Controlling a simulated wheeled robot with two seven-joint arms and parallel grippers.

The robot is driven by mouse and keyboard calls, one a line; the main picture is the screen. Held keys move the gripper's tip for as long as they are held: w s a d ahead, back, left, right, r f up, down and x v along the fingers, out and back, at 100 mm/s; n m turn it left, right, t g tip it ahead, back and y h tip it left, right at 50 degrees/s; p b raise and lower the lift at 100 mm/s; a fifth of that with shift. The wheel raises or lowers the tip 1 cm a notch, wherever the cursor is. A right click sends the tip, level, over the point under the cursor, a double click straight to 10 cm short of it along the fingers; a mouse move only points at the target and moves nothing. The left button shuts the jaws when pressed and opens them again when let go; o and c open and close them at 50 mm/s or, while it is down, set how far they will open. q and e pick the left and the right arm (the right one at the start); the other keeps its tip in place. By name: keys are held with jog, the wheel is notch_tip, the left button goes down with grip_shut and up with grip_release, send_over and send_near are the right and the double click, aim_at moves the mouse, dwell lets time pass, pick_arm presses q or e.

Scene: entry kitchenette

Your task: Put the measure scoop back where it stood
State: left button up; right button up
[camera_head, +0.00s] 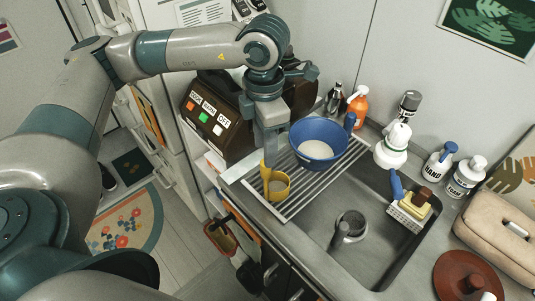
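The yellow measure scoop (277,188) is at the left end of the metal drying rack (300,190), beside the sink. It looks upright, with a taller yellow part at its left. My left gripper (270,160) points down from above, its fingertips at the scoop's rim and taller part. The fingers overlap in this view, so I cannot tell whether they are closed on it. I also cannot tell whether the scoop touches the rack. A blue bowl (318,157) with pale contents and a blue handle sits on the rack just right of the gripper. My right gripper is not in view.
A dark brown box with coloured buttons (210,112) stands left of the gripper. Several bottles, including an orange one (358,103), line the wall behind. The sink basin (375,245) lies to the right, with a sponge and brush (412,207) at its edge.

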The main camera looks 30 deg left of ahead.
pick_arm(q)
notch_tip(320, 180, up, 12)
jog(key=p, duration=0.4)
jog(key=shift+f, duration=0.1)
dwell(0.6)
